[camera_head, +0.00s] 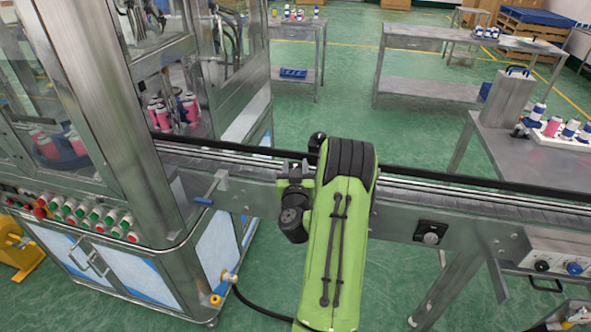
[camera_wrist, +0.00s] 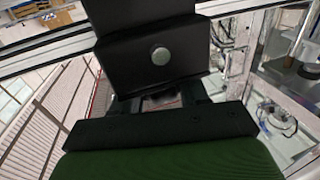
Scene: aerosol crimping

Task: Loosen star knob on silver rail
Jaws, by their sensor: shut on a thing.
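My gripper (camera_wrist: 163,101) is in the lower middle of the wrist view, with its dark green body and black palm at the bottom. Its two black fingers are shut on a small dark thing between them, which I take to be the star knob (camera_wrist: 163,102). Most of that knob is hidden by the fingers and by a black bracket with a round silver bolt head in front of them. In the head view my green arm stands over the silver rail (camera_head: 480,203). It covers the place of the grip, and my fingertips cannot be made out there.
A glass-walled machine (camera_head: 125,130) stands at the left, with a row of coloured buttons (camera_head: 75,212). A small handle (camera_head: 211,188) sticks out of the rail left of my arm. A control box (camera_head: 560,264) is at the right. Tables stand behind, with open green floor between.

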